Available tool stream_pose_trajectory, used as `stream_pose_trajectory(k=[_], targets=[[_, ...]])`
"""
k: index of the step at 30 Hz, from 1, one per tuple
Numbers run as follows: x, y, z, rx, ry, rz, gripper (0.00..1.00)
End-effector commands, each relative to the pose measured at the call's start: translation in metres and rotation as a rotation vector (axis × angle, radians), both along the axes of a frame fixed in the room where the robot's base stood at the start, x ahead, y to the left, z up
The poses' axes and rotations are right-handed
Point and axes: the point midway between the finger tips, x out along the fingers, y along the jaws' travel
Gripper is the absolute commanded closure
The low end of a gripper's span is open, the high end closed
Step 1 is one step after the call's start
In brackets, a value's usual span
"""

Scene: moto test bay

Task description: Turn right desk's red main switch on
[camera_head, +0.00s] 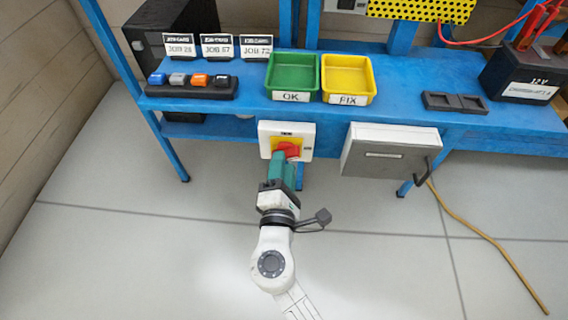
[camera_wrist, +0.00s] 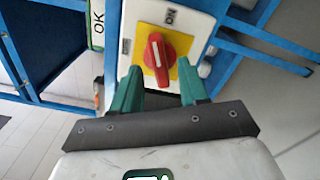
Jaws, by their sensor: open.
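The red main switch (camera_head: 288,150) is a rotary knob on a yellow plate, on a white box (camera_head: 306,130) at the blue desk's front edge. In the wrist view the red knob (camera_wrist: 157,59) stands nearly upright in the picture, leaning slightly, with a pale mark on it. An ON label (camera_wrist: 171,16) shows on the white box beyond the yellow plate. My gripper (camera_head: 282,160) is in front of the switch. In the wrist view its two green fingers (camera_wrist: 160,86) are apart, one to each side below the knob, with no visible grip on it.
The blue desk (camera_head: 405,112) carries a green OK tray (camera_head: 292,91), a yellow FIX tray (camera_head: 346,98), job cards and a row of coloured buttons (camera_head: 191,93). A grey-white box (camera_head: 385,165) with a handle hangs right of the switch. The floor in front is clear apart from a hose (camera_head: 485,237).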

Motion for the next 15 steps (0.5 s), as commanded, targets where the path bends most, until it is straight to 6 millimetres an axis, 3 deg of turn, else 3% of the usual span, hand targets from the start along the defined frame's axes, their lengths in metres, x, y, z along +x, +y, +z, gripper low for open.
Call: stream_pose_trajectory(k=[4,13,15], targets=[[0.0103,-0.0011,0.0001,0.001,0.000,-0.002,0.56],[0.0120,-0.0012,-0.0001,0.000,0.000,-0.001,0.56],[0.0119,-0.0012,-0.0001,0.001,0.000,-0.001,0.62]])
